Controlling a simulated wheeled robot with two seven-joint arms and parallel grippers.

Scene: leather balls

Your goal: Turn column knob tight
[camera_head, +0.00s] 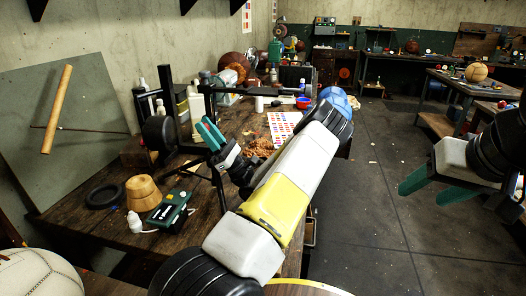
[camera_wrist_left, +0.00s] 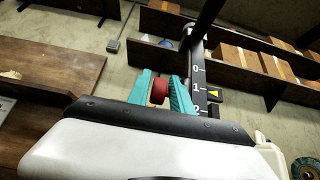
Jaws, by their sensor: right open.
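In the left wrist view a red knob (camera_wrist_left: 158,91) sits beside a black column (camera_wrist_left: 198,72) with a white scale and a yellow arrow marker. The teal fingers of my left gripper (camera_wrist_left: 161,92) stand on both sides of the knob, which fills the narrow gap between them; they look closed on it. In the head view my left gripper (camera_head: 211,136) is over the workbench, close to the black stand (camera_head: 168,90); the knob cannot be made out there. My right gripper (camera_head: 430,186) is open and empty at the right, above the floor, away from the bench.
A pale ball (camera_head: 40,275) is at the lower left. The dark floor (camera_head: 380,235) between benches is clear.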

